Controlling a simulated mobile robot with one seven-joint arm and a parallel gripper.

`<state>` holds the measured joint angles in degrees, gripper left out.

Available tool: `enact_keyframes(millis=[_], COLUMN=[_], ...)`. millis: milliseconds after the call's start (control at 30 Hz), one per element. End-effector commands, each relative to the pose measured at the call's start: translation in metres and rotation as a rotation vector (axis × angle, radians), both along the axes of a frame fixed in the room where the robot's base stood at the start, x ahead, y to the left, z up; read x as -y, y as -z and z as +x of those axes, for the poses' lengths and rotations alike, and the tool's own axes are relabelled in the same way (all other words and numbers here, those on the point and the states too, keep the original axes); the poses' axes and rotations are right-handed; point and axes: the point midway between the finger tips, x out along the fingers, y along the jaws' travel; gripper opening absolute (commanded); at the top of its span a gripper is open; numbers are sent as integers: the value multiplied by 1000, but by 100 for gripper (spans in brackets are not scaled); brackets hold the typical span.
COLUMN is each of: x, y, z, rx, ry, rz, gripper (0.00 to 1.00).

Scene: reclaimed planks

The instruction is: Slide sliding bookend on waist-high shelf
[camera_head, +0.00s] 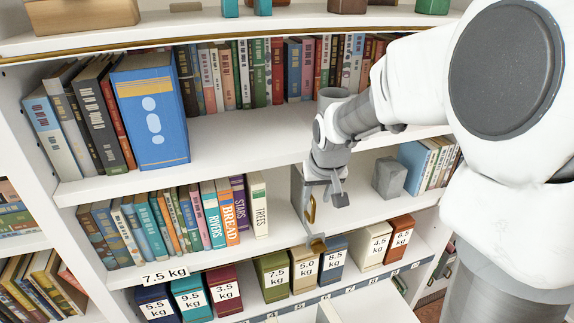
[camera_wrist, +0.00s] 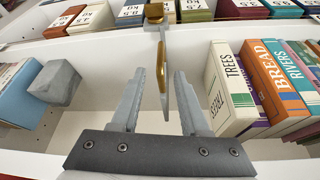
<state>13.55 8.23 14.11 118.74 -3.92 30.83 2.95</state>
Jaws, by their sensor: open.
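The sliding bookend (camera_head: 298,192) is an upright grey plate on the waist-high shelf (camera_head: 275,232), with a brass handle and a brass piece at the shelf's front edge. It stands to the right of the row of books, with a gap between it and the white TREES book (camera_head: 258,205). My gripper (camera_head: 326,190) is open at the bookend. In the wrist view the bookend (camera_wrist: 163,60) is nearly edge-on, and its brass handle lies in line with the gap between my fingers (camera_wrist: 160,78). I cannot tell whether a finger touches it.
A grey stone block (camera_head: 390,178) stands right of the bookend, with several books (camera_head: 418,165) beyond it. Weight-labelled boxes (camera_head: 271,276) line the shelf below.

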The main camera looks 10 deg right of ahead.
Motion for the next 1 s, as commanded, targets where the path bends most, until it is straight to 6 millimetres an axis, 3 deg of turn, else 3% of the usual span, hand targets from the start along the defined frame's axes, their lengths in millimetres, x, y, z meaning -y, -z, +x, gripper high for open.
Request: enact_keyframes(millis=[300, 500, 933, 1000], x=[-1, 0, 0, 0], y=[55, 75, 82, 82], z=[21, 30, 34, 34], rx=[-4, -2, 1, 1], ry=[0, 0, 1, 1], rz=[1, 0, 0, 0], gripper=[45, 45, 45, 34])
